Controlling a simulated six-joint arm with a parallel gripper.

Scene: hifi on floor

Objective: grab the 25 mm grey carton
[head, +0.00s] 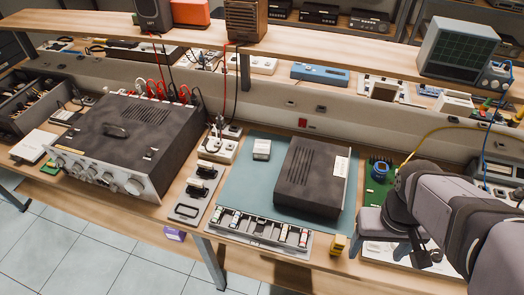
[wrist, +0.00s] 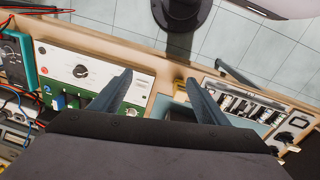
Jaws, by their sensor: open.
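A small light grey carton (head: 262,149) stands on the teal mat (head: 232,185), left of the dark metal box (head: 312,175). It looks like the grey carton of the task; its size cannot be judged. I cannot make it out in the wrist view. My gripper (head: 392,254) is at the right of the head view, over the bench's front part, well to the right of the carton and nearer the front. In the wrist view my gripper (wrist: 158,80) has its two fingers spread apart, with nothing held between them.
A yellow carton (head: 338,244) stands near the bench's front edge, left of my gripper. A grey tray (head: 258,232) of small parts lies along the mat's front. A large dark amplifier (head: 125,135) fills the left. A green circuit board (head: 378,190) lies right of the mat.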

